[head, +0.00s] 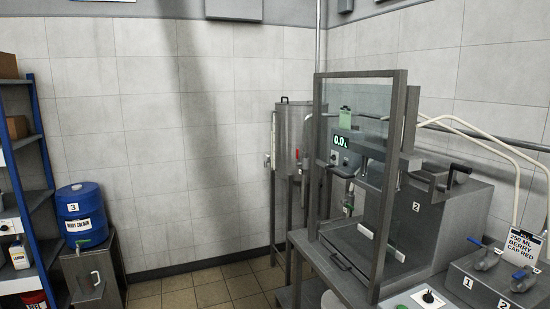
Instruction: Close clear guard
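The clear guard (345,95) is a see-through panel in a grey metal frame. It stands upright at the left front of the machine marked 2 (425,215). A green tag shows near its upper part. Through the panel I see a display reading 0.0 (340,141) and other fittings of the machine. How far the guard stands from the machine's opening is hard to tell from this angle. Neither of my grippers is in view.
A grey steel tank (295,135) stands on legs behind the guard. A blue drum marked 3 (82,213) sits on a steel stand at the left, beside a blue-posted shelf (42,150). Two small levers (485,260) and a berry cap sign (521,246) are at the lower right. Tiled floor (215,293) is clear between.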

